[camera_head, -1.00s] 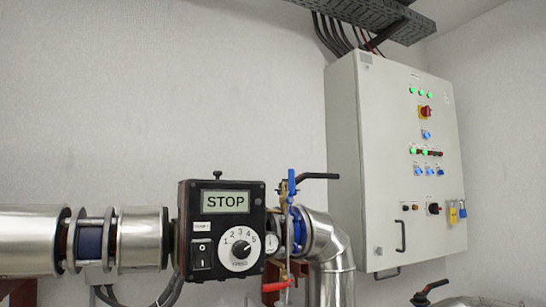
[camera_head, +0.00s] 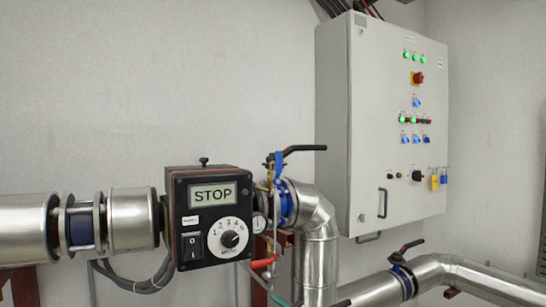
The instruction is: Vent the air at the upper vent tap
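A small tap with a blue lever (camera_head: 278,165) stands upright on the pipework just right of the black pump box; I cannot tell for sure whether it is the upper vent tap. A small tap with a red lever (camera_head: 264,262) sits below it on a thin vertical line. A round gauge (camera_head: 259,223) is between the box and the blue pipe flange (camera_head: 288,203). Neither gripper is in view.
The black pump box (camera_head: 209,216) reads STOP. A black valve lever (camera_head: 304,149) sticks out right above the pipe elbow (camera_head: 312,210). A grey control cabinet (camera_head: 345,120) hangs behind. Another black-levered valve (camera_head: 412,245) is on the lower right pipe.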

